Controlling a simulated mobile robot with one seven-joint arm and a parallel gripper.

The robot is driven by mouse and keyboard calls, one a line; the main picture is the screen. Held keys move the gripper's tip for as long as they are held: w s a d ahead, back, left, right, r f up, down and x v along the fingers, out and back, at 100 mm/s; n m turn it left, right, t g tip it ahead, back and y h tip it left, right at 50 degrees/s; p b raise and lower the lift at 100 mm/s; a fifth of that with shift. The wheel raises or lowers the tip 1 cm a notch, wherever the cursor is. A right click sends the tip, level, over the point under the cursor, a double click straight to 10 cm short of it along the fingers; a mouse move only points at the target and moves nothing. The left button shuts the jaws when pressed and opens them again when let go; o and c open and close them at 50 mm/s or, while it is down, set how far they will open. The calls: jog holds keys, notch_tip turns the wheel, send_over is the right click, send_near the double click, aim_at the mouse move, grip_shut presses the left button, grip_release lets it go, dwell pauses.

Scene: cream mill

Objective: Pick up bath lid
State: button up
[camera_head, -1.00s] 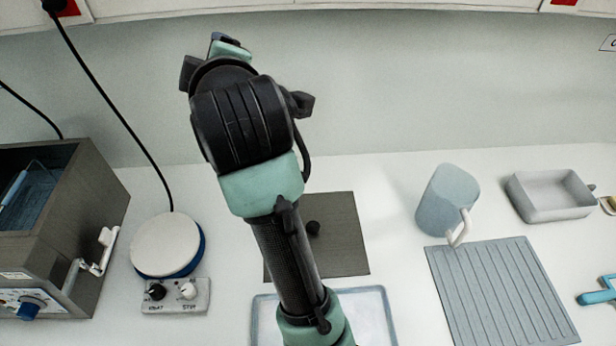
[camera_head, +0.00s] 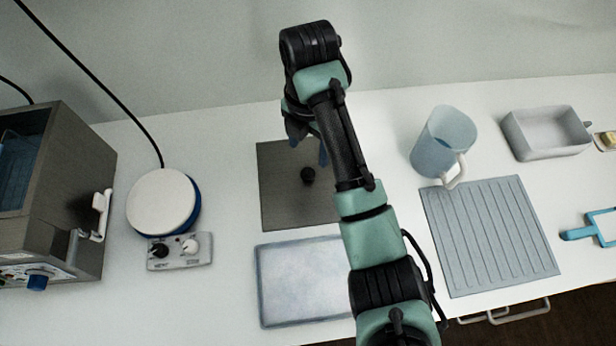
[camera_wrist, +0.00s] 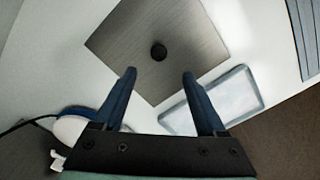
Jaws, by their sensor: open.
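The bath lid (camera_head: 283,207) is a flat dark grey square plate with a round black knob (camera_head: 308,175) in its middle. It lies flat on the white counter, partly covered by my arm in the head view. In the wrist view the lid (camera_wrist: 190,35) fills the upper middle, and the knob (camera_wrist: 158,51) shows beyond and between my fingertips. My gripper (camera_wrist: 160,73) is open and empty, its two blue fingers pointing toward the knob, apart from it. In the head view my gripper (camera_head: 308,148) is over the far part of the lid, half hidden by my wrist.
A pale tray (camera_head: 300,290) lies just in front of the lid. A stirrer plate (camera_head: 163,200) and a dark metal bath (camera_head: 75,190) stand to the left. A jug (camera_head: 440,140), a ribbed mat (camera_head: 490,235) and a grey basin (camera_head: 546,132) are to the right.

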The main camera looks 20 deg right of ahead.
send_over(308, 173)
notch_tip(308, 173, down, 4)
jog(key=shift+s+f+b, duration=0.1)
jog(key=shift+b, duration=0.35)
jog(key=shift+f+p, duration=0.6)
jog(key=shift+f, duration=2.3)
grip_shut()
